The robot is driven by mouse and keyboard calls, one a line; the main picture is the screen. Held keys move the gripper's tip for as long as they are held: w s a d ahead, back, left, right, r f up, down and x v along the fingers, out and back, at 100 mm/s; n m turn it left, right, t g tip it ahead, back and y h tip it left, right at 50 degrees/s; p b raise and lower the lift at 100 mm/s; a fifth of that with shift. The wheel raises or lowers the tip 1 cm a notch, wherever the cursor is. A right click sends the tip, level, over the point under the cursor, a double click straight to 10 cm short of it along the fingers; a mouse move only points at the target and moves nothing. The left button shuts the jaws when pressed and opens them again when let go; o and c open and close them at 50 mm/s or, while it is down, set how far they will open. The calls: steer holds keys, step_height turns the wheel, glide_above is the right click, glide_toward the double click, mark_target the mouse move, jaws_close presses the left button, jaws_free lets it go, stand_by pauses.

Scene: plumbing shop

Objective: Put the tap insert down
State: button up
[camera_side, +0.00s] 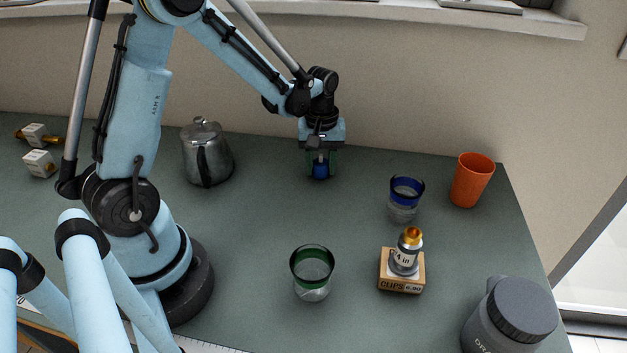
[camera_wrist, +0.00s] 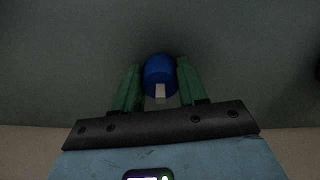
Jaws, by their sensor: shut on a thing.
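My gripper (camera_side: 320,166) is over the back of the bench, pointing down. Its green fingers are on either side of the tap insert (camera_side: 320,172), a small blue piece, and shut on it. In the wrist view the blue tap insert (camera_wrist: 160,72) sits between the green fingers of my gripper (camera_wrist: 159,84), with a pale stub toward the camera. Its lower end is close to the bench top (camera_side: 255,215); I cannot tell whether it touches.
A steel pot (camera_side: 206,155) stands left of my gripper. A blue-banded glass (camera_side: 404,200) and an orange cup (camera_side: 471,181) stand to the right. Nearer are a green-rimmed glass (camera_side: 312,273), a gold-topped piece (camera_side: 405,254) on a clips box (camera_side: 401,280), and a grey jar (camera_side: 507,318).

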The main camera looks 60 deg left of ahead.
mark_target(321, 155)
steer(key=shift+f, duration=0.15)
steer(key=o, duration=1.1)
steer(key=shift+c, duration=0.2)
step_height(321, 155, up, 12)
steer(key=shift+f, duration=0.15)
steer(key=s+d+r+m+t, duration=0.2)
steer(key=s+d+m+t, duration=0.5)
steer(key=s+d+m, duration=0.2)
steer(key=shift+d+m, duration=0.35)
steer(key=shift+m, duration=0.75)
